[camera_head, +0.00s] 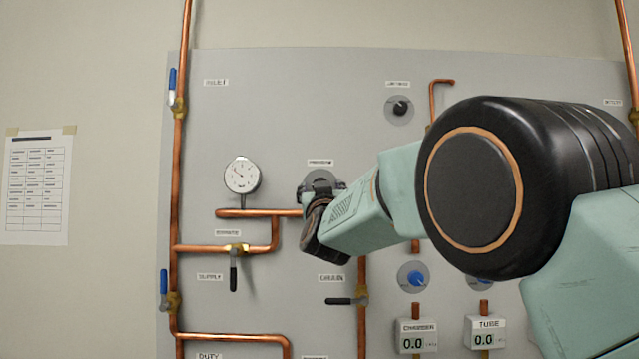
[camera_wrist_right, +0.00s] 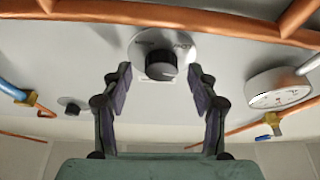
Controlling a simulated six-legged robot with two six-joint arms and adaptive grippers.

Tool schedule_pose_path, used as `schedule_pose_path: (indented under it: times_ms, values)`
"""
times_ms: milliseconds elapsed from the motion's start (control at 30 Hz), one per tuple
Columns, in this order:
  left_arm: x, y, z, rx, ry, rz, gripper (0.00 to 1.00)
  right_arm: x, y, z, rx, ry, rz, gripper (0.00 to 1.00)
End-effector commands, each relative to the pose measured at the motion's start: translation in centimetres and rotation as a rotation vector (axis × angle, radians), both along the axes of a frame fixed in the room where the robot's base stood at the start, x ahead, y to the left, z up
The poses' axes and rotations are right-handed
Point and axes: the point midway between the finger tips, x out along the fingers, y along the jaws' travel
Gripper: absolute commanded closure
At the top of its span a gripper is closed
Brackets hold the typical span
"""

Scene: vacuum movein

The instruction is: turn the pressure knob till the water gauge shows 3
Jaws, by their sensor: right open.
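The pressure knob's round grey plate (camera_head: 320,177) shows on the panel under its label, partly hidden behind my right gripper (camera_head: 318,192). In the right wrist view the black pressure knob (camera_wrist_right: 160,65) sits on its pale disc between the open fingers of my right gripper (camera_wrist_right: 160,78). The fingers are on either side of it with gaps, and no contact shows. The water gauge (camera_head: 242,175) is a white dial left of the knob; its needle is too small to read surely. It also shows in the right wrist view (camera_wrist_right: 279,90), steeply angled. My left gripper is not in view.
Copper pipes (camera_head: 249,213) run beside and below the gauge. Another black knob (camera_head: 400,108) is up to the right. A black-handled valve (camera_head: 345,301) and a blue knob (camera_head: 414,279) are lower down. My right arm covers much of the panel's right side.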

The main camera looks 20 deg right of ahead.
Motion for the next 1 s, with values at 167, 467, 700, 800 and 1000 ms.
schedule_pose_path:
  times_ms: [167, 467, 700, 800, 1000]
  values:
    - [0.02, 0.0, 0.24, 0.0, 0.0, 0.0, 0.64, 0.46, -0.11, 0.1, 0.0, 0.001, 0.0, 0.4]
    - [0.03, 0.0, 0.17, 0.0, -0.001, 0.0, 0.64, 0.44, -0.11, 0.07, 0.0, 0.0, 0.0, 0.48]
    - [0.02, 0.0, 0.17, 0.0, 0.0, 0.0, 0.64, 0.43, -0.11, 0.06, 0.0, 0.0, 0.0, 0.68]
    - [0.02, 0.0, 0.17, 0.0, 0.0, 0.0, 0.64, 0.42, -0.13, 0.06, 0.0, 0.001, 0.0, 0.77]
    - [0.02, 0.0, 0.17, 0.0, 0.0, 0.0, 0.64, 0.44, -0.11, 0.03, 0.0, 0.001, 0.0, 0.94]
